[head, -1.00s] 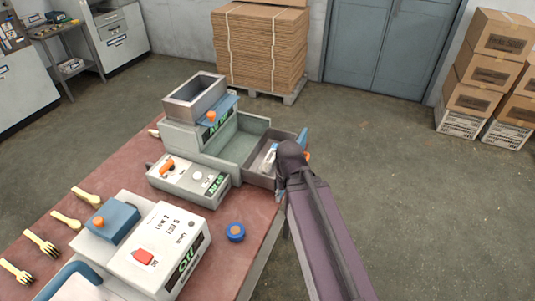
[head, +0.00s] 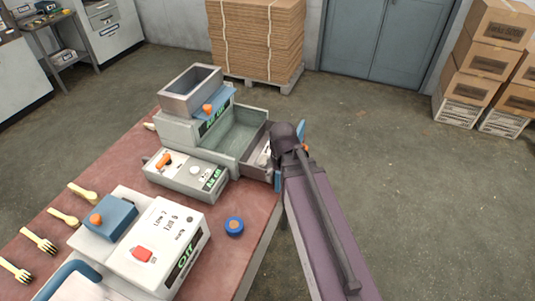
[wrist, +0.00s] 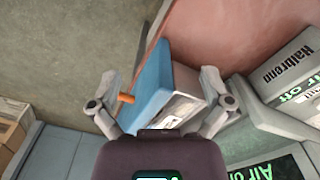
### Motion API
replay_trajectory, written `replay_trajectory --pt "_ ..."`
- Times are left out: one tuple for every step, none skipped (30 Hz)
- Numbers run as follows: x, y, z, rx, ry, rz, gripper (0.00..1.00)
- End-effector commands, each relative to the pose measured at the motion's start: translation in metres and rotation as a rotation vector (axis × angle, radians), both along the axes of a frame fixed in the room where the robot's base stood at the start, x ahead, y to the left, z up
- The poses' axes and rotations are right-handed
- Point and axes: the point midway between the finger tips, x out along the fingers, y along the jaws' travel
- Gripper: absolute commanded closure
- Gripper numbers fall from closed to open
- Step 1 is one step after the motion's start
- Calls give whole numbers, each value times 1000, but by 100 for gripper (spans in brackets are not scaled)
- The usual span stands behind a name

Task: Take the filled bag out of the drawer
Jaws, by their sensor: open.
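The drawer (head: 256,169) is pulled out at the right end of the grey-green machine. Its blue front (wrist: 151,75) has an orange knob (wrist: 126,98). A small pale patch (head: 264,155) inside the drawer looks like part of the bag; my wrist hides most of it. In the wrist view a pale, greyish shape (wrist: 181,108) lies behind the blue front, but I cannot clearly tell bag from drawer there. My gripper (wrist: 160,76) is open over the drawer, with its fingers apart on either side of the blue front and the pale shape. I see nothing held.
A control box (head: 186,172) stands just left of the drawer. A larger white box (head: 160,245) with a red switch and a blue round item (head: 234,226) are nearer on the red tabletop (head: 128,172). Wooden cutlery lies at left. Open floor lies to the right.

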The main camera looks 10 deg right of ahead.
Motion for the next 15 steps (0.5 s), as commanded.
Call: replay_trajectory --pt "18 0 7 0 0 -24 0" --pt "26 1 10 0 0 -43 0" --pt "38 0 14 0 0 -70 0" --pt "47 0 17 0 0 -92 0" --pt "57 0 20 0 0 -116 0" --pt "70 0 24 0 0 -149 0" --pt "81 0 28 0 0 -175 0" --pt "91 0 31 0 0 -201 0" --pt "105 0 35 0 0 -237 0" --pt "115 0 38 0 0 -263 0" --pt "125 0 42 0 0 -289 0" --pt "138 0 45 0 0 -323 0" --pt "147 0 48 0 0 -347 0" --pt "155 0 51 0 0 -371 0" --pt "166 0 54 0 0 -401 0"
